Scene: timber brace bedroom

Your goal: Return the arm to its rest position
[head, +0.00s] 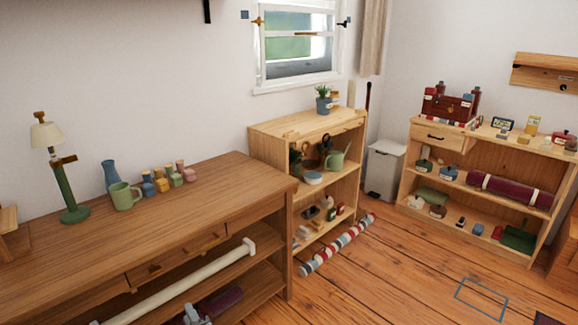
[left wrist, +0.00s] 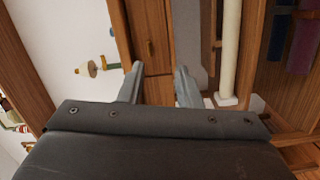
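My left gripper (head: 196,315) shows only as a small grey tip at the bottom edge of the head view, in front of the wooden desk (head: 190,205). In the left wrist view its two grey fingers (left wrist: 158,82) stand apart with nothing between them. My right gripper is not in view.
A long white rail or roll (head: 185,285) runs along the desk front close to my left gripper. A lamp (head: 68,185), green mug (head: 124,195) and blue vase (head: 110,174) stand on the desk. The wooden floor (head: 400,275) at right is largely clear.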

